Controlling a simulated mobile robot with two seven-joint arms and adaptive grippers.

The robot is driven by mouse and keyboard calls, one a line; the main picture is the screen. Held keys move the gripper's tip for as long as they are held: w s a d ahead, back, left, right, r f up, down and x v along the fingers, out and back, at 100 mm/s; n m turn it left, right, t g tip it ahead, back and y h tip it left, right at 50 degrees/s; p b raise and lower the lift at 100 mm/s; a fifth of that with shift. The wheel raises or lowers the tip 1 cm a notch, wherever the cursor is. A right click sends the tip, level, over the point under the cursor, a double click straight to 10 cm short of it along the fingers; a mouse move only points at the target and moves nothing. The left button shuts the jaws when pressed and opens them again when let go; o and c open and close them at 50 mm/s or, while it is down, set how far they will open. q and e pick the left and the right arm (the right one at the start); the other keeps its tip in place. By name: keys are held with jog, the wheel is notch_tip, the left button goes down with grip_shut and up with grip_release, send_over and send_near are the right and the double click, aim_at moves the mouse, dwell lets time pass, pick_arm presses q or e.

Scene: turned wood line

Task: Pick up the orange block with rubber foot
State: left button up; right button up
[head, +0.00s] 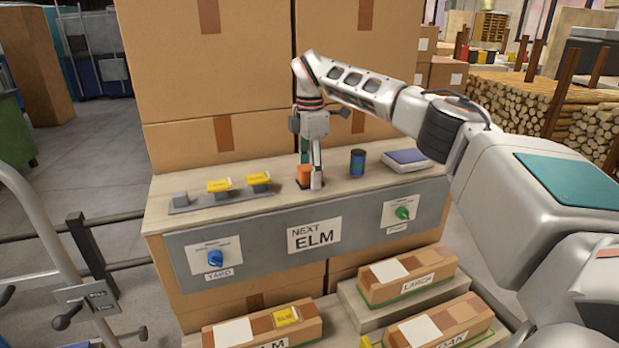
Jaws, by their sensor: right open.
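The orange block (303,173) stands on the wooden bench top near its front edge, left of a dark blue can. A dark base shows under it. My right gripper (311,172) points straight down at the block. One pale finger is in front of the block's right side and hides part of it. The other finger is mostly hidden behind the block. The jaws are open, and I cannot tell whether a finger touches the block. My left gripper is out of view.
A grey rack (220,200) with yellow-topped pieces lies to the left. The dark blue can (357,163) and a blue-topped scale-like device (407,159) stand to the right. Large cardboard boxes (220,70) rise behind the bench. Labelled boxes (407,275) sit below its front panel (262,240).

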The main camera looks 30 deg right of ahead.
jog(key=c, duration=1.2)
jog(key=shift+r, duration=0.15)
notch_tip(320, 180, up, 12)
jog(key=p, duration=0.2)
notch_tip(320, 180, up, 8)
jog(key=p, duration=0.5)
send_over(310, 166)
jog(key=shift+s, duration=0.1)
